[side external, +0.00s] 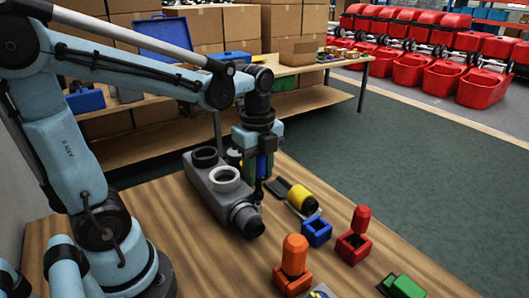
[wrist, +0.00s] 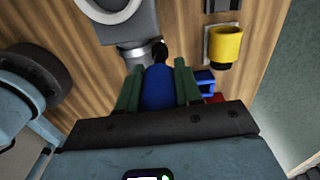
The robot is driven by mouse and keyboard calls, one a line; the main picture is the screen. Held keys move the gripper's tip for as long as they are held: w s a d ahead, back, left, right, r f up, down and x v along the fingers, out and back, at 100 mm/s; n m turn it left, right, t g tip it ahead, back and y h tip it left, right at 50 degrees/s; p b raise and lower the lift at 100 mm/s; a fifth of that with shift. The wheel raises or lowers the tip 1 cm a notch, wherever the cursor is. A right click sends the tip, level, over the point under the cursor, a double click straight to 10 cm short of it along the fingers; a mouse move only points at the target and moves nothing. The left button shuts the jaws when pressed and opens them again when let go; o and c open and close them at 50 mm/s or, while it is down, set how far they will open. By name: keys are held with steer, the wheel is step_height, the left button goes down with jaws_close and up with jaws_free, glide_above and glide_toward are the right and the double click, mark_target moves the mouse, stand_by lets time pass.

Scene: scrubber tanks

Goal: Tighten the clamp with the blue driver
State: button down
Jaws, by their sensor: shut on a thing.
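My gripper (side external: 257,168) is shut on the blue driver (wrist: 158,88), whose handle sits between two green fingers in the wrist view. The driver points down, its dark shaft beside the grey tank (side external: 205,185). In the wrist view, its lower end is near a dark round piece beside the metal collar (wrist: 140,54) on the tank's spout. The collar may be the clamp; I cannot tell whether the tip touches it. In the side view, the tank's black outlet (side external: 250,222) is just below and left of the driver. The blue holder (side external: 317,231) stands empty to the right.
A yellow cylinder (side external: 301,199) lies right of the tank. A red driver (side external: 361,219) and an orange driver (side external: 294,252) stand in their holders near the front. A green block (side external: 403,287) is at the front right. Bare wooden tabletop lies left of these holders.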

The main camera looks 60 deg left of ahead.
steer(key=shift+r, duration=0.1)
steer(key=n, duration=0.5)
steer(key=shift+n, duration=0.4)
steer(key=n, duration=0.4)
steer(key=shift+n, duration=0.4)
steer(key=n, duration=0.5)
steer(key=shift+n, duration=0.3)
steer(key=n, duration=0.4)
steer(key=shift+n, duration=0.4)
steer(key=n, duration=0.4)
steer(key=shift+n, duration=0.3)
steer(key=n, duration=0.5)
steer(key=shift+a, duration=0.1)
steer(key=n, duration=1)
steer(key=shift+n, duration=0.3)
